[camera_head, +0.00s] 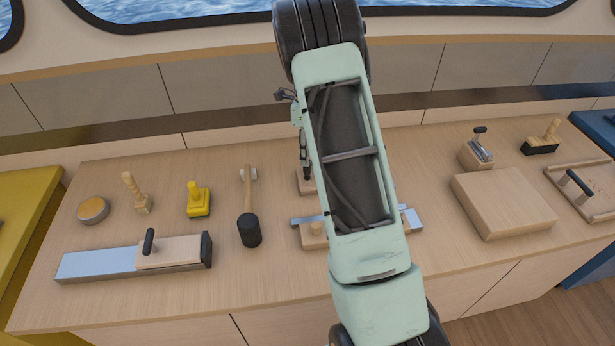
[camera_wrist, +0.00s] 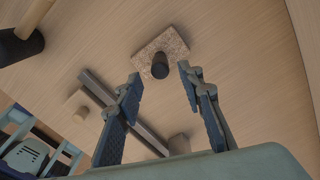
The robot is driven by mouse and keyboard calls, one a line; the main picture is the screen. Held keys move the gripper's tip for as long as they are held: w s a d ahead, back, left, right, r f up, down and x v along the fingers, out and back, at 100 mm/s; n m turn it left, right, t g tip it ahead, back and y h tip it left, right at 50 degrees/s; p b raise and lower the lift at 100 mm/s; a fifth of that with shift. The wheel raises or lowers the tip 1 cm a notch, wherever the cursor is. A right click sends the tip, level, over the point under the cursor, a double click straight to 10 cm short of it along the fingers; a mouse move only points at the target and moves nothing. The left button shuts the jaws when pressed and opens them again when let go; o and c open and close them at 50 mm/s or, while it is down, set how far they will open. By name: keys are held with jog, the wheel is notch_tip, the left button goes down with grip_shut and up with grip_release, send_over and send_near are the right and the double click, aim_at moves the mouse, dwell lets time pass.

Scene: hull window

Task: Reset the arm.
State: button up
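My arm (camera_head: 348,150) stretches across the middle of the head view, over the wooden counter, and hides part of it. In the wrist view, my gripper (camera_wrist: 160,85) is open, with its two fingers apart and nothing between them. A speckled square block with a dark round knob (camera_wrist: 160,65) appears beyond the fingertips, apart from them. In the head view, most of my gripper is hidden behind my arm.
The counter (camera_head: 290,285) bears a mallet (camera_head: 249,215), a yellow-handled block (camera_head: 198,200), a round tin (camera_head: 93,209), a long metal-and-wood tool (camera_head: 135,258) and a wooden box (camera_head: 503,203). A metal bar (camera_head: 411,219) lies partly behind my arm. Windows line the back.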

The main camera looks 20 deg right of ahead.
jog(key=shift+r+p, duration=0.4)
jog(key=shift+r, duration=0.2)
